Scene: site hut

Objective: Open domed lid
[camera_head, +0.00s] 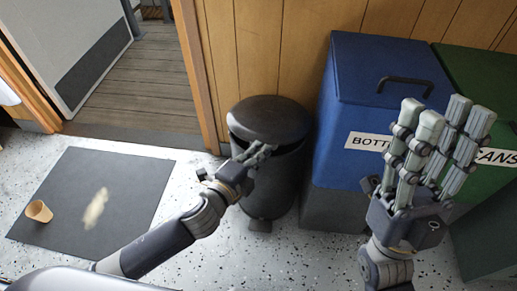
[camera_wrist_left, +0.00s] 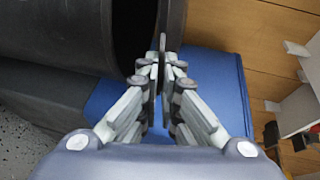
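The domed lid (camera_head: 268,117) is dark and sits on a black round bin (camera_head: 272,185). A dark gap shows under its front edge, so it stands slightly raised. My left gripper (camera_head: 262,152) is at that front edge, its fingers closed together on the rim. In the left wrist view, the fingertips (camera_wrist_left: 160,62) meet at the lower end of the lid (camera_wrist_left: 173,18), with the dark bin opening to their left. The exact contact is partly hidden by the fingers. My right gripper (camera_head: 442,115) is open and empty, fingers up, in front of the bottle and can bins.
A blue bin (camera_head: 375,70) with a black handle stands right of the black bin, and a green bin (camera_head: 480,85) beyond it. A wood-panelled wall is behind. A dark mat (camera_head: 130,185) with a tipped cup (camera_head: 39,211) lies at left. A doorway is at back left.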

